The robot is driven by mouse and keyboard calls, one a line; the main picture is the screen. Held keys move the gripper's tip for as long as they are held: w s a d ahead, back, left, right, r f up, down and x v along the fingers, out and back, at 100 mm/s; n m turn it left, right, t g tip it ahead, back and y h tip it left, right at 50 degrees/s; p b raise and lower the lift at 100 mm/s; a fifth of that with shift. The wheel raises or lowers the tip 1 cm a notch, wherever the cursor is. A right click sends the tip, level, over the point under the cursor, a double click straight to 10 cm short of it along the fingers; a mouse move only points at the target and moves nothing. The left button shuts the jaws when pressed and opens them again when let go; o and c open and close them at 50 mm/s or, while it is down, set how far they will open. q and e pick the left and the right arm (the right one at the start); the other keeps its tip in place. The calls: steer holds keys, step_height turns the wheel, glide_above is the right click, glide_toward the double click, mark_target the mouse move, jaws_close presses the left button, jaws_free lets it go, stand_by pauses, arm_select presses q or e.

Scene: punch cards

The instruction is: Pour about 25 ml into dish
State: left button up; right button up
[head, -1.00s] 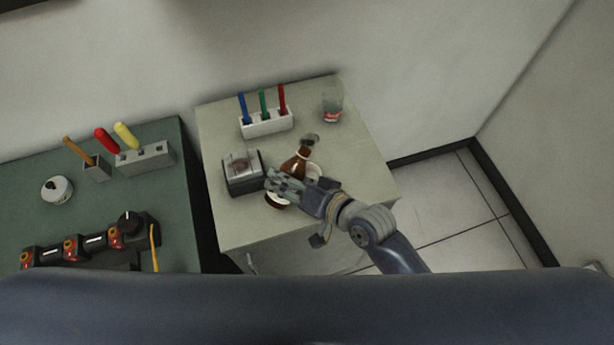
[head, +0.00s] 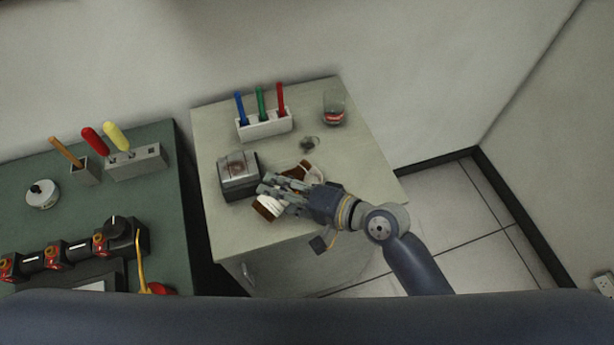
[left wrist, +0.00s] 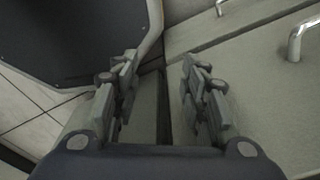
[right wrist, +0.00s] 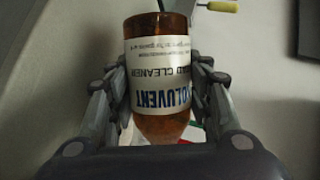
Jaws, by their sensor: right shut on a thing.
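My right gripper (head: 284,192) is shut around the body of a brown bottle (head: 264,208) with a white label. The bottle is tilted well over in the head view, base at lower left and neck end to the upper right, partly hidden by the fingers. In the right wrist view the bottle (right wrist: 158,80) fills the space between the fingers, its label upside down. A pale round dish (head: 316,171) shows partly beside the bottle's neck end; its contents cannot be made out. My left gripper (left wrist: 160,85) is open and empty, away from the bottle.
A grey box-like device (head: 238,186) stands left of the bottle. A white pen rack (head: 264,128) and a glass with red in it (head: 334,108) stand behind. A small dark piece (head: 310,143) lies near the dish. A green bench (head: 140,195) with tools is left.

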steer(key=shift+s+a+m+y, duration=0.1)
steer(key=shift+m+y, duration=0.2)
steer(key=shift+m, duration=0.3)
stand_by(0.4)
steer(key=shift+s, duration=0.15)
steer(key=shift+s+a, duration=0.3)
steer(key=shift+s, duration=0.15)
steer(key=shift+s+a+g, duration=0.1)
steer(key=shift+s+g, duration=0.05)
steer(key=shift+g, duration=0.15)
stand_by(1.1)
